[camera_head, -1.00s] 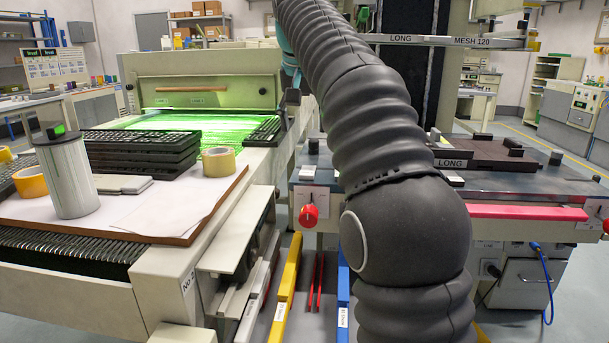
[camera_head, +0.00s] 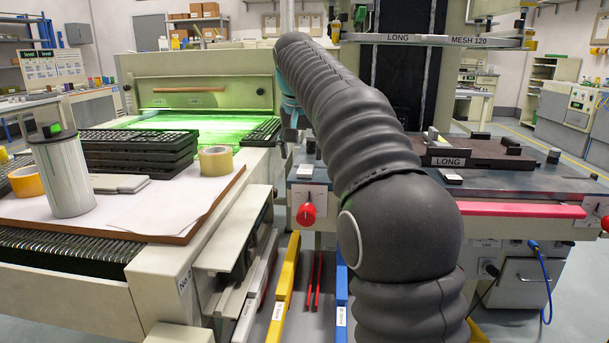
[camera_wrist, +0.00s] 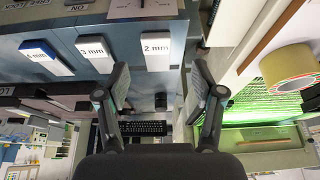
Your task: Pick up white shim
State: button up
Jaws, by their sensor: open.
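Three pale labelled shims lie in a row on the grey-blue table in the wrist view: one marked 2 mm (camera_wrist: 156,50), one marked 3 mm (camera_wrist: 94,52) and one marked 4 mm (camera_wrist: 45,57) with a blue edge. The 2 mm and 3 mm ones look white. My gripper (camera_wrist: 160,88) is open and empty, its two fingers apart below the row in the picture. The 2 mm shim shows between the fingers, apart from them. In the head view a small white block (camera_head: 305,171) sits at the table's left end; my arm hides part of the table.
The printing table (camera_head: 500,180) carries a dark block labelled LONG (camera_head: 475,150) and has a red knob (camera_head: 306,214) in front. At left, a board holds stacked black keyboards (camera_head: 140,150), tape rolls (camera_head: 215,160) and a grey cylinder (camera_head: 64,175). A green-lit machine (camera_head: 205,90) stands behind.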

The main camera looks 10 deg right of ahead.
aim_at(305, 170)
jog(key=x, duration=0.2)
jog(key=b+x, duration=0.1)
jog(key=x, duration=0.2)
jog(key=shift+d, duration=0.2)
jog(key=shift+r, duration=0.1)
jog(key=c, duration=1)
